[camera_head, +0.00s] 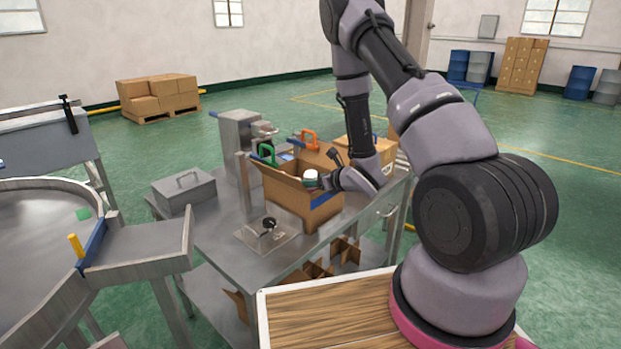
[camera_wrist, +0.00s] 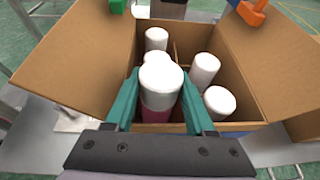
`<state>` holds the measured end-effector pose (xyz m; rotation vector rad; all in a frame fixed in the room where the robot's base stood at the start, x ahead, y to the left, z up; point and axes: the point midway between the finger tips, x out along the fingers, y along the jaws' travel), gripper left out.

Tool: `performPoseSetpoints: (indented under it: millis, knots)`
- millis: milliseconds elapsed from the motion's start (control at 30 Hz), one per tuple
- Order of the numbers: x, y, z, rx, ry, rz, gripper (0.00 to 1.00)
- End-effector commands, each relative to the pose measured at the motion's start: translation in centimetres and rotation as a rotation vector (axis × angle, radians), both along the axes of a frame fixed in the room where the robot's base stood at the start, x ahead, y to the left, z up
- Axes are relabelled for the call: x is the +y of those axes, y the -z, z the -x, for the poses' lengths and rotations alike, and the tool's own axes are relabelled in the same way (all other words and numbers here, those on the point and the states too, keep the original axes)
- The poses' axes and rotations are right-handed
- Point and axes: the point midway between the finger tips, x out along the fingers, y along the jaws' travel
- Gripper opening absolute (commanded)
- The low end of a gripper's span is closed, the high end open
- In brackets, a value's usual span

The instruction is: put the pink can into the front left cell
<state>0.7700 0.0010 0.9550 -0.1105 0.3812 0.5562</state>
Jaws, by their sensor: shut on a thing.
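The pink can (camera_wrist: 158,117) has a white cap and stands between the teal fingers of my gripper (camera_wrist: 160,80), which is shut on it. In the wrist view it is over the near part of the open cardboard box (camera_wrist: 255,76); its lower end is hidden by my gripper. How deep it reaches into a cell I cannot tell. In the head view my gripper (camera_head: 322,182) is at the top of the box (camera_head: 288,203), beside a white cap (camera_head: 311,174). Several other white-capped cans, such as one at the far left (camera_wrist: 156,38) and one at right (camera_wrist: 220,102), stand inside.
The box flaps (camera_wrist: 75,55) are spread open, with cardboard dividers (camera_wrist: 178,55) inside. Green (camera_head: 266,152) and orange (camera_head: 310,139) clips sit at the flaps. A metal case (camera_head: 184,190) and a small plate with a black part (camera_head: 268,226) stand on the steel table.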

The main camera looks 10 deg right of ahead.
Motion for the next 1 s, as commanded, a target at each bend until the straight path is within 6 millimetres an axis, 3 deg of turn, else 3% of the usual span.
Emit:
performPoseSetpoints:
  millis: [233,267,333,667,1000]
  knots:
    - [0.0,0.0,0.0,-0.001,0.0,-0.001,0.0]
    - [0.0,0.0,0.0,-0.001,0.0,-0.001,0.62]
    - [0.0,0.0,0.0,0.0,0.001,0.0,0.89]
    - [-0.2,-0.1,0.4,0.001,0.0,0.0,0.9]
    - [-3.4,-2.5,5.1,0.001,0.005,0.001,0.9]
